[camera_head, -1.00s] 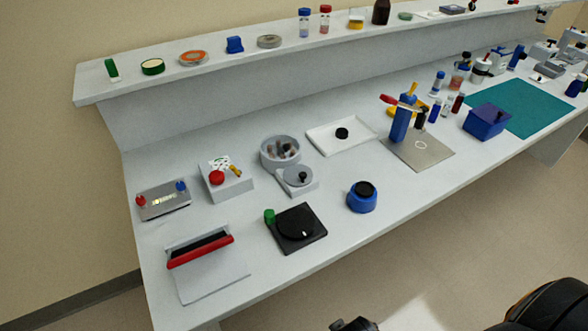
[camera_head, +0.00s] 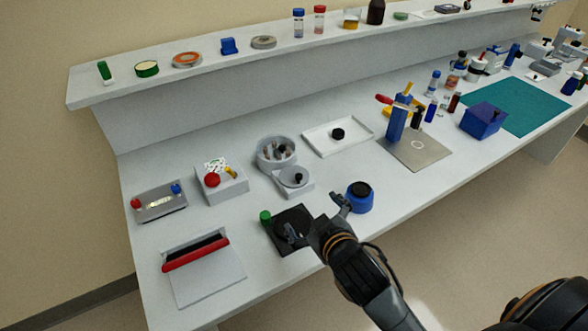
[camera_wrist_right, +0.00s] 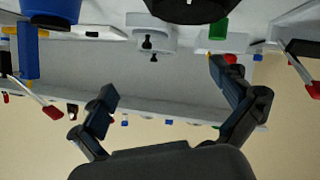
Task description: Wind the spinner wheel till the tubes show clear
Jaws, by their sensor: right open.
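The grey spinner has a round bowl (camera_head: 277,148) with several small brownish tubes (camera_head: 278,153) inside; whether they are clear is too small to tell. The spinner wheel (camera_head: 294,176), a grey disc with a black knob, sits in front of the bowl. The wheel's housing also shows upside down at the top of the right wrist view (camera_wrist_right: 152,24). My right gripper (camera_head: 316,219) is open and empty, above the black square unit, in front and right of the wheel and apart from it. My left gripper is not in view.
The black unit (camera_head: 273,229) with a green knob lies under my right gripper. A blue jar (camera_head: 359,200) stands close on its right. A white box with a red button (camera_head: 213,180) is left of the spinner; a white tray (camera_head: 318,148) is behind right.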

